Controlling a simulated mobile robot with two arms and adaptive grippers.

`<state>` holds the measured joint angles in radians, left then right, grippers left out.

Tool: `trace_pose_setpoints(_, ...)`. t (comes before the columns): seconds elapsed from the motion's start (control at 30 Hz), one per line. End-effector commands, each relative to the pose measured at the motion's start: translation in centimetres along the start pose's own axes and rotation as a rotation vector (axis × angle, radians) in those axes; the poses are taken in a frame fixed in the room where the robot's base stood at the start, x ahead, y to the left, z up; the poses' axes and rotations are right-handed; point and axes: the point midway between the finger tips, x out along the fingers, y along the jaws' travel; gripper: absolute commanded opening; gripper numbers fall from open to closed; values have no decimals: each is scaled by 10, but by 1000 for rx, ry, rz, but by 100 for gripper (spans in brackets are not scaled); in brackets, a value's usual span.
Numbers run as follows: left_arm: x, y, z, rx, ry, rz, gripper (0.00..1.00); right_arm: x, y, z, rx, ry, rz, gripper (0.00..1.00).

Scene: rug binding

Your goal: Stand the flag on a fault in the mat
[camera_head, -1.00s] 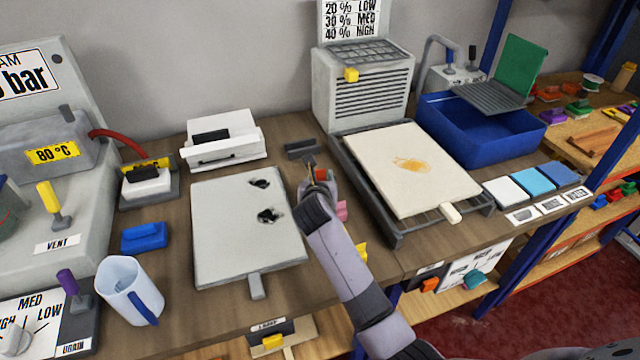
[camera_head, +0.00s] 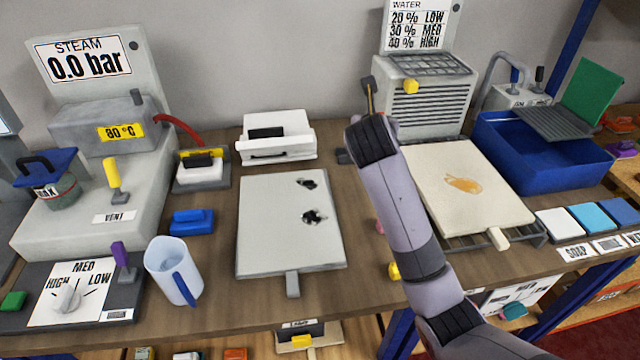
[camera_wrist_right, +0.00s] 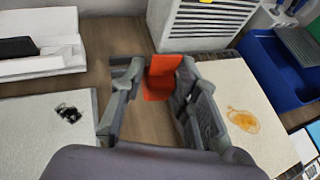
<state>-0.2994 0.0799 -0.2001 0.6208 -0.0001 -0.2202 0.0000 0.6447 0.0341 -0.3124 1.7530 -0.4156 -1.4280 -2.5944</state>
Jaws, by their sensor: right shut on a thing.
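My right gripper (camera_head: 369,95) is raised above the bench, between the two mats. In the right wrist view its fingers (camera_wrist_right: 155,88) are closed on an orange-red flag (camera_wrist_right: 162,72). The flag is mostly hidden by my arm in the head view. The left pale grey mat (camera_head: 285,245) has two black, ragged faults: an upper one (camera_head: 307,183) and a lower one (camera_head: 313,217). The right cream mat (camera_head: 440,165) lies on a dark rack and has an orange-brown stain (camera_head: 463,185). My left gripper is out of view.
A white tray-like box (camera_head: 277,137) stands behind the left mat. A grey slatted heater (camera_head: 428,100) and a blue bin (camera_head: 520,150) stand at the back right. A jug (camera_head: 173,268) and a blue block (camera_head: 192,221) lie left of the left mat.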

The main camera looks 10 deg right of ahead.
Motion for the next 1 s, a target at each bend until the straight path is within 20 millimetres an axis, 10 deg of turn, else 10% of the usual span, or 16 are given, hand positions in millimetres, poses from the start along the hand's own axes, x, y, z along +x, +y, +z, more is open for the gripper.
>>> trace_pose_setpoints(0.53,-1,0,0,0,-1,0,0,-4,6,0,-3,-1,6,2)
trace_pose_setpoints(1.0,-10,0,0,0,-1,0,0,-98,107,-25,-65,-1,111,1)
